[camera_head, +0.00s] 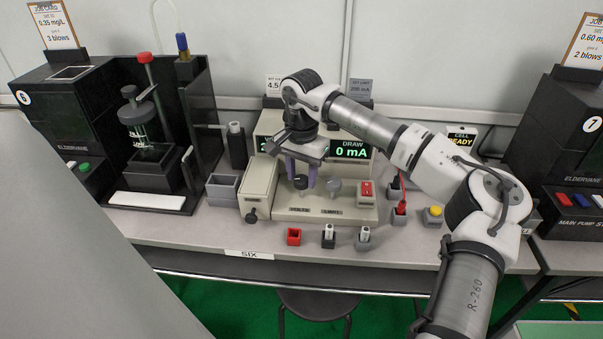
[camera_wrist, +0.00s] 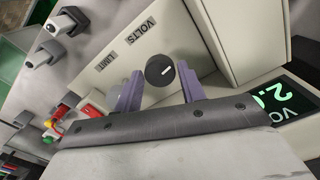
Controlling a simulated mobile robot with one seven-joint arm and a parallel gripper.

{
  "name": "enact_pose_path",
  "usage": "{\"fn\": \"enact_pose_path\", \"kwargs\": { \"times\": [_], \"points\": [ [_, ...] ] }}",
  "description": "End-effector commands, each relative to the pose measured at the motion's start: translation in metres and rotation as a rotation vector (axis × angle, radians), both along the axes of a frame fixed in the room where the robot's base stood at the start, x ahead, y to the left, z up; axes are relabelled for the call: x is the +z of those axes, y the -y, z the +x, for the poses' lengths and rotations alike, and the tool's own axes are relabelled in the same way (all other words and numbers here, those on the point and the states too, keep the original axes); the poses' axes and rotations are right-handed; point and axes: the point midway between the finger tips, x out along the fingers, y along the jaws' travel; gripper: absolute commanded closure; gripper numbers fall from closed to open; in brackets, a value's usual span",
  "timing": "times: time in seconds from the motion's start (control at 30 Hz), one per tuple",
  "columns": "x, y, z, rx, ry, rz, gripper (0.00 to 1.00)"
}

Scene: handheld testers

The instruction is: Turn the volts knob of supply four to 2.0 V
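The power supply (camera_head: 345,202) is a beige case on the bench, with a black volts knob (camera_head: 300,183) and a grey limit knob (camera_head: 334,186). My gripper (camera_head: 298,177) is at the volts knob, with its two purple fingers pointing down. In the wrist view the round black volts knob (camera_wrist: 159,71), with a white pointer line, sits between the open fingertips (camera_wrist: 161,76), with a gap on each side. The green volts display (camera_wrist: 278,101) shows a 2 and part of another digit; the rest is cut off. In the head view my arm partly hides it.
A red switch (camera_head: 366,190) is right of the knobs. A raised beige box (camera_head: 262,185) stands left of them. Small red, black and grey holders (camera_head: 328,236) stand in front. The bench label (camera_head: 249,253) reads SIX. Dark machines flank the supply.

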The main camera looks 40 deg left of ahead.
Motion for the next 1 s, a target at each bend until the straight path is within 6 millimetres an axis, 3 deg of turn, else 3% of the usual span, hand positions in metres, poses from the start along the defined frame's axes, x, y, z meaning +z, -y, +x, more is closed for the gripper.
{"fn": "enact_pose_path", "kwargs": {
  "times": [0.1, 0.47, 0.67, 1.0],
  "points": [
    [0.0, 0.0, 0.0, 0.0, 0.0, 0.0, 0.44],
    [0.005, 0.0, 0.0, 0.0, 0.001, 0.0, 0.44],
    [0.037, 0.0, 0.0, -0.001, 0.003, 0.001, 0.44],
    [0.112, 0.0, 0.0, -0.001, 0.002, 0.0, 0.44]
  ]
}}
